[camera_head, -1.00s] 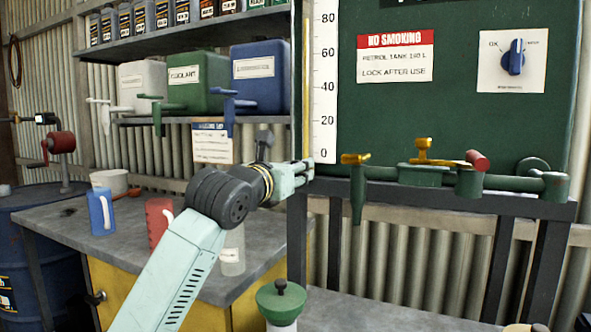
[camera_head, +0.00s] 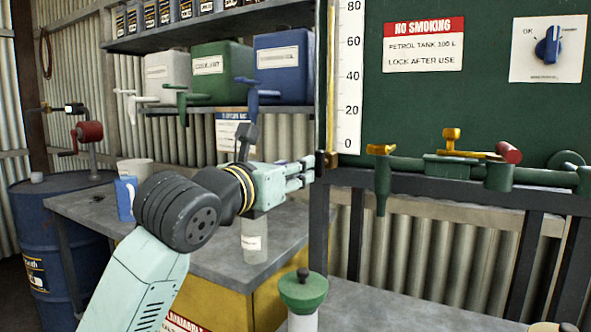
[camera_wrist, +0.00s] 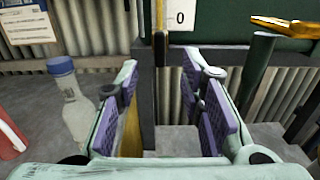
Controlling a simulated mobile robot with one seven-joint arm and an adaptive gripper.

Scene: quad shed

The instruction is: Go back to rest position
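My gripper (camera_head: 312,172) is stretched out to the right in front of the workbench, level with the lower edge of the green tank (camera_head: 440,110). In the wrist view my gripper (camera_wrist: 172,100) shows its two purple-padded fingers well apart, with nothing between them. Behind the gap are a dark post and corrugated wall. A clear bottle (camera_head: 256,240) stands on the bench below my gripper; in the wrist view the bottle (camera_wrist: 75,108) has a blue cap and is left of the fingers, apart from them.
Blue, green and white containers with taps sit on the shelf (camera_head: 215,108). A green-topped canister (camera_head: 303,290) stands at the front. The tank's valve pipe (camera_head: 430,167) is right of my gripper. A blue drum (camera_head: 50,235) is at left.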

